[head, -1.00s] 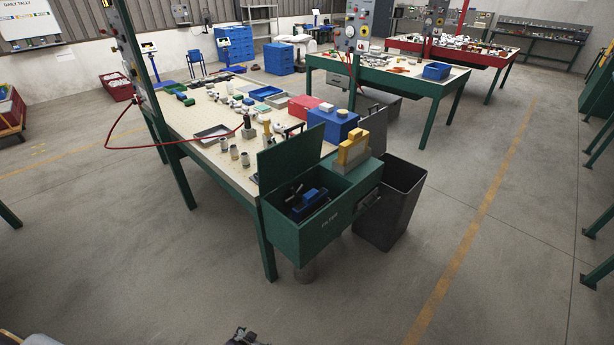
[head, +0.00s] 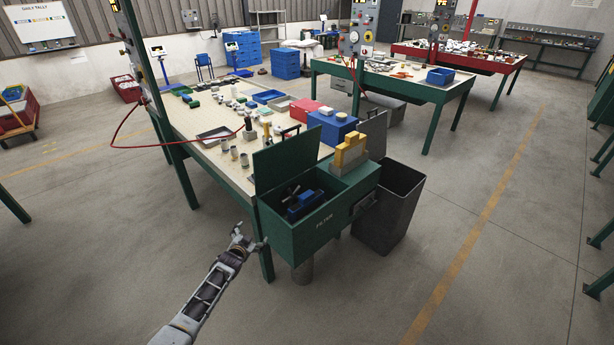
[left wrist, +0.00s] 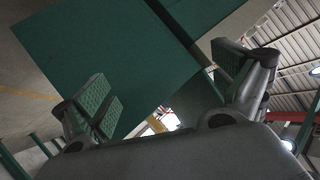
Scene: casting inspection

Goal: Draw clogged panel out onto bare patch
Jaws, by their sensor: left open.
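The green box marked FILTER (head: 293,237) is fixed at the near end of the bench, its lid (head: 289,157) standing open. Inside lies a blue piece with black knobs (head: 304,204); I cannot tell whether this is the clogged panel. A yellow stepped block (head: 350,152) sits on the box's right part. My left gripper (head: 250,240) is open and empty, just left of the box and apart from it. In the left wrist view, the left gripper's fingers (left wrist: 168,95) are spread, with a green surface beyond them. My right gripper is not in view.
The bench top (head: 205,150) holds a grey tray (head: 213,134), several small cups, a red box (head: 303,110) and a blue box (head: 332,127). A dark bin (head: 388,208) stands right of the green box. The floor in front is clear.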

